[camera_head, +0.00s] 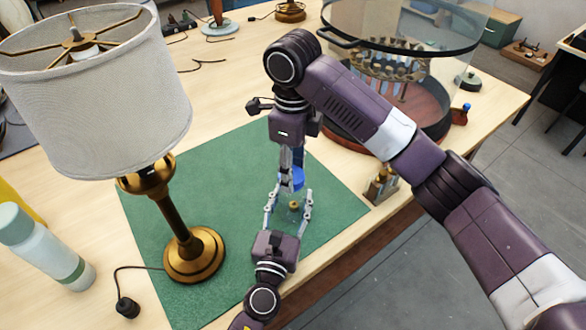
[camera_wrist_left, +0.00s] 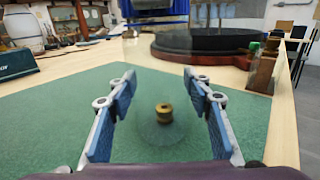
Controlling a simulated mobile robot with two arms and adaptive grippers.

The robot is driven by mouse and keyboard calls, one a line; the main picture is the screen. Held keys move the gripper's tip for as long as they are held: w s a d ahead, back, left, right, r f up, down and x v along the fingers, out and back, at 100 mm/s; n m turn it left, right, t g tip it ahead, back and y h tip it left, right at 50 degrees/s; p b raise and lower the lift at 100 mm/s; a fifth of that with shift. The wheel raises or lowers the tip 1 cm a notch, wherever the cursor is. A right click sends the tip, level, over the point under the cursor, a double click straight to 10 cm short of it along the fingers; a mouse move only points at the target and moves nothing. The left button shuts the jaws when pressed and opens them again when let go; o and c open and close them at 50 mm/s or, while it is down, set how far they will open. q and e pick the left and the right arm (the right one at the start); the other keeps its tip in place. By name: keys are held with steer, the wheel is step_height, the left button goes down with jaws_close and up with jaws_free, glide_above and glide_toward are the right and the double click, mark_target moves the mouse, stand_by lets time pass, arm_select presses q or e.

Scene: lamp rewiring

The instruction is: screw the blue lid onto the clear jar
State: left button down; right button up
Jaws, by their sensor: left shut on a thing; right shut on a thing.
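The clear jar (camera_head: 293,214) stands on the green mat (camera_head: 335,200) with a small brass piece inside. It is faint in the left wrist view (camera_wrist_left: 165,137), where the brass piece (camera_wrist_left: 164,113) shows better. My left gripper (camera_head: 288,200) is shut on the jar, one finger on each side. Its blue-padded fingers (camera_wrist_left: 163,98) also flank the jar in the left wrist view. My right gripper (camera_head: 291,163) points down from above and is shut on the blue lid (camera_head: 292,180). The lid is over the jar in the head view. I cannot tell whether they touch.
A lamp with a pale shade (camera_head: 105,95) and brass base (camera_head: 194,256) stands left of my grippers. A bottle (camera_head: 45,250) is at the left. A round glass case (camera_head: 440,85) stands behind my right arm. A small block with brass parts (camera_head: 381,187) sits near the table's right edge.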

steer(key=o, duration=0.7)
steer(key=shift+r, duration=2.25)
steer(key=shift+c, duration=0.6)
